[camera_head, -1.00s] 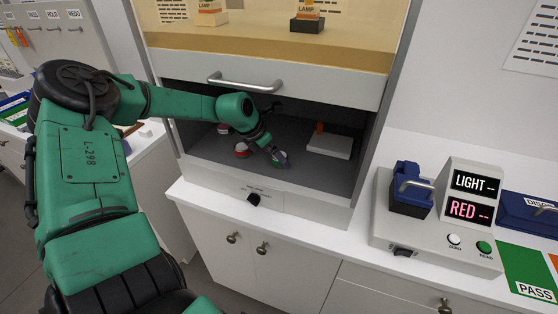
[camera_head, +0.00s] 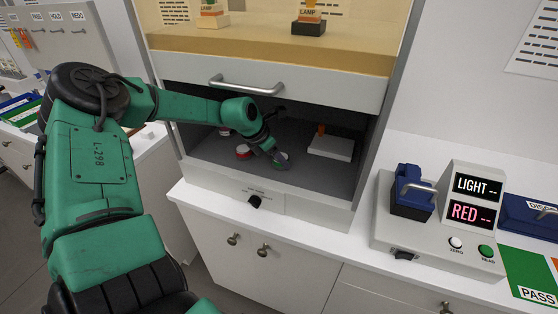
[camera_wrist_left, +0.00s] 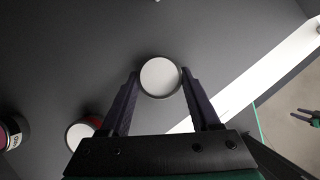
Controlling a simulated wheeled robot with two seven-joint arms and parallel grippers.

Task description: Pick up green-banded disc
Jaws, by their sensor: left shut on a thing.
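The green-banded disc (camera_head: 283,163) is a low disc on the dark floor of the open cabinet bay. In the left wrist view its pale round top (camera_wrist_left: 160,76) shows between my two dark fingers, with a dark rim and the band hard to see. My left gripper (camera_wrist_left: 160,84) is shut on it, one finger on each side. In the head view the fingertips partly cover it, and I cannot tell whether it is clear of the floor. A small green and dark part at the right edge of the wrist view may be my right gripper (camera_wrist_left: 299,114); its jaws are too small to judge.
Red-banded discs stand left of the gripper: a near one (camera_head: 243,152) and one farther back (camera_head: 224,132). A white block (camera_head: 331,148) with an orange part lies to the right. The raised sash with its handle (camera_head: 246,86) hangs above the arm.

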